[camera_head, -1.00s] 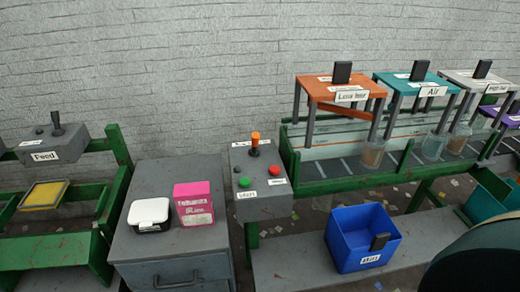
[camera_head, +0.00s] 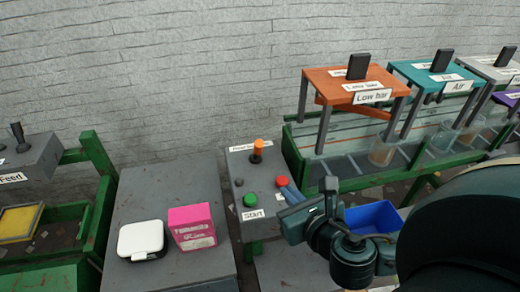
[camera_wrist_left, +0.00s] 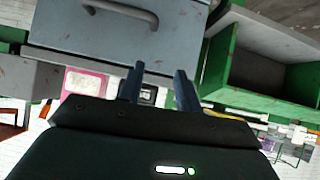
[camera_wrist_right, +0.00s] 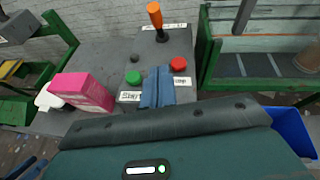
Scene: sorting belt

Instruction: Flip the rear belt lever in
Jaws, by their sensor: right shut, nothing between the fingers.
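A lever with an orange handle (camera_head: 257,148) stands roughly upright at the back of a grey control box (camera_head: 243,178); the label behind it is too small to read surely. It also shows in the right wrist view (camera_wrist_right: 155,16). A green button (camera_head: 250,200) and a red button (camera_head: 282,183) sit in front of it. My right gripper (camera_head: 290,191) is shut and empty, its tips low by the red button, in front of and apart from the lever. In the right wrist view its fingers (camera_wrist_right: 158,76) point at the box between the buttons. My left gripper (camera_wrist_left: 160,72) is open and empty, outside the head view.
A grey cabinet (camera_head: 155,205) left of the box carries a white-lidded container (camera_head: 141,238) and a pink box (camera_head: 192,226). A green-framed belt with an orange "Low bar" stand (camera_head: 352,82) lies to the right. A blue bin (camera_head: 372,216) is partly behind my right arm.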

